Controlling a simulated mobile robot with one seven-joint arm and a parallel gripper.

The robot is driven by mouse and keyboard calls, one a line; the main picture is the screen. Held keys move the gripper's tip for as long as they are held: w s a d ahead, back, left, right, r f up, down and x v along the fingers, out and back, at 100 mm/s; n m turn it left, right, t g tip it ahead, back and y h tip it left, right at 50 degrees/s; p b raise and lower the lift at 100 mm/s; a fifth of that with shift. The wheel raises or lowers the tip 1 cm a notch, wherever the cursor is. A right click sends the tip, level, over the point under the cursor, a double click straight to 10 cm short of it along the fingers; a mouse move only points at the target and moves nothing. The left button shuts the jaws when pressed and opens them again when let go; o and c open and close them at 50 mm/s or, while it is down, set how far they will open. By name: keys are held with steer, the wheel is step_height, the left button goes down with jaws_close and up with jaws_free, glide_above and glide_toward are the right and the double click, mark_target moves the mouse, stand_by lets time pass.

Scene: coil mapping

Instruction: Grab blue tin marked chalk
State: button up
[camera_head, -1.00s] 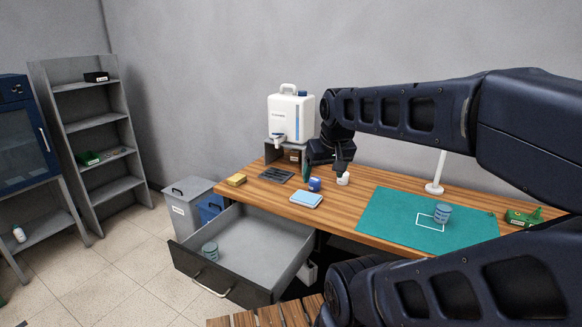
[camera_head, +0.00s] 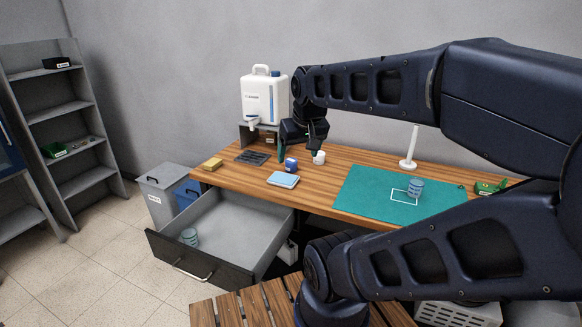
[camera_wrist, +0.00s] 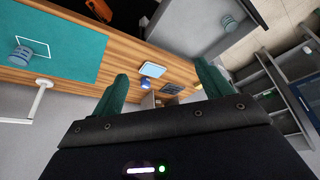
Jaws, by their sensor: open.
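One blue-grey tin (camera_head: 416,188) stands upright on the green mat, by a white outlined rectangle. A similar tin (camera_head: 190,237) stands in the open drawer. Their labels are too small to read, so I cannot tell which says chalk. In the wrist view, the mat tin (camera_wrist: 20,55) is at the far left and the drawer tin (camera_wrist: 230,23) is at the top right. My gripper (camera_head: 299,153) is over the back of the desk, near the water dispenser, apart from both tins. Its green fingers (camera_wrist: 161,72) are spread and empty.
The open drawer (camera_head: 262,262) juts out from the desk front. A small blue item (camera_head: 291,165), white cup (camera_head: 319,158), light blue pad (camera_head: 283,179) and lamp (camera_head: 409,163) stand on the desk. The water dispenser (camera_head: 264,100) is behind. A slatted wooden surface (camera_head: 255,308) is in front.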

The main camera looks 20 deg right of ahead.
steer(key=shift+o, duration=0.3)
steer(key=m+h, duration=0.2)
steer(key=m, duration=0.3)
glide_above(291, 160)
steer(key=s, duration=0.3)
step_height(291, 160, down, 24)
steer(key=r, duration=0.1)
steer(key=shift+g, duration=0.3)
steer(key=x, duration=0.4)
steer(key=shift+s+a+f, duration=0.1)
steer(key=shift+a+f, duration=0.2)
steer(key=shift+a, duration=0.05)
steer(key=shift+a+x, duration=0.2)
steer(key=shift+x, duration=1.3)
steer(key=shift+a+x, duration=0.15)
steer(key=shift+x, duration=1.4)
steer(key=shift+c, duration=0.2)
